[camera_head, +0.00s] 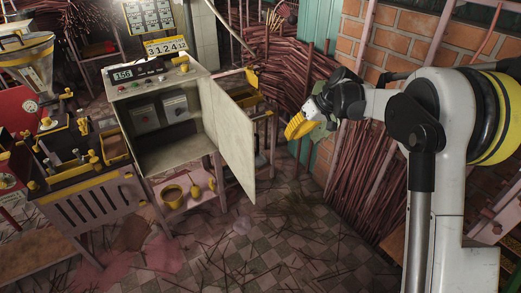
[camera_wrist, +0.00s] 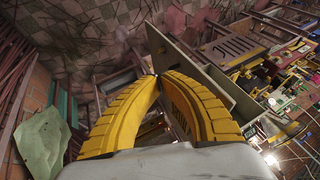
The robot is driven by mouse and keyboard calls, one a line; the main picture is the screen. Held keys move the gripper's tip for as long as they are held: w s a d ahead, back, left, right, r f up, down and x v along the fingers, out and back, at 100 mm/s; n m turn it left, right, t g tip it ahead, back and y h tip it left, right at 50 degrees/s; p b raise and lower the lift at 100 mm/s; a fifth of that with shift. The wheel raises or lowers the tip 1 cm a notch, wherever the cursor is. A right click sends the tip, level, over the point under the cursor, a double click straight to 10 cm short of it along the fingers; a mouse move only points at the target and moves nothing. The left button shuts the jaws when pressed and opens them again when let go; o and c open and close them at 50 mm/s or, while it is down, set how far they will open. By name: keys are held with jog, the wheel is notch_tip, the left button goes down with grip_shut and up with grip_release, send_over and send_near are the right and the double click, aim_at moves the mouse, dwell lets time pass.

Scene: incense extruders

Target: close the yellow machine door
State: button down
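The machine is a pale cabinet (camera_head: 165,115) with a display reading 156 on top. Its door (camera_head: 230,140) is a flat pale panel, hinged on the cabinet's right side and standing wide open, so the inside shows. My gripper (camera_head: 292,130) has yellow fingers and is to the right of the door, apart from it in the head view. In the wrist view the two curved fingers (camera_wrist: 156,75) meet at their tips, with nothing visible between them. The door (camera_wrist: 185,62) shows there behind and right of the fingertips.
Bundles of reddish sticks (camera_head: 290,60) stand behind and along the brick wall (camera_head: 415,35) at right. Another machine (camera_head: 90,190) stands at left. The tiled floor (camera_head: 270,230) in front is open, with scattered sticks.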

jog(key=w+a+f+b, duration=0.1)
jog(key=a+f+b, duration=0.1)
jog(key=a+f, duration=0.3)
jog(key=w+a+f+n+g+y+b, duration=0.1)
jog(key=a+f+b, duration=0.1)
jog(key=a+f, duration=0.4)
notch_tip(320, 180, down, 3)
jog(key=shift+w+r+b, duration=0.2)
jog(key=shift+w+b, duration=0.05)
jog(key=shift+b, duration=0.05)
